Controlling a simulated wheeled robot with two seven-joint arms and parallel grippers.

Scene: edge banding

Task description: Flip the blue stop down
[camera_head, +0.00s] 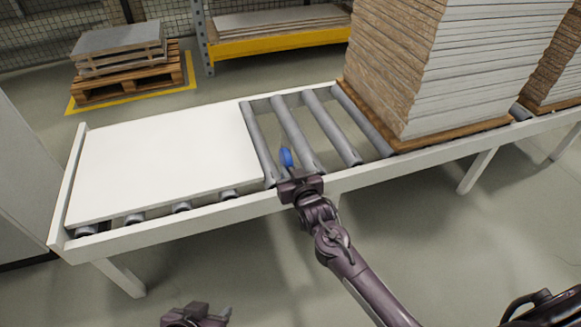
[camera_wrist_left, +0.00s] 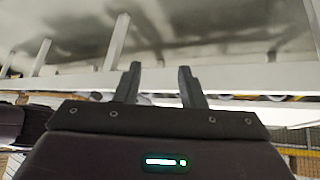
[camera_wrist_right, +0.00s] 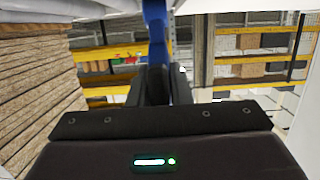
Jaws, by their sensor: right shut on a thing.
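The blue stop (camera_head: 287,157) stands up at the near rail of the roller conveyor, just right of the white panel. My right gripper (camera_head: 292,178) is at the stop, its fingers shut on it. In the right wrist view the blue stop (camera_wrist_right: 155,38) rises upward from between the close-set fingers (camera_wrist_right: 164,84); its lower end is hidden by them. My left gripper (camera_head: 205,314) is low at the bottom edge, away from the conveyor. In the left wrist view its fingers (camera_wrist_left: 160,82) are apart with nothing between them.
The white panel (camera_head: 160,165) lies on the rollers at the left. Bare rollers (camera_head: 300,130) are right of the stop. A tall board stack (camera_head: 440,75) stands on the conveyor further right. A pallet of boards (camera_head: 125,60) sits behind on the floor.

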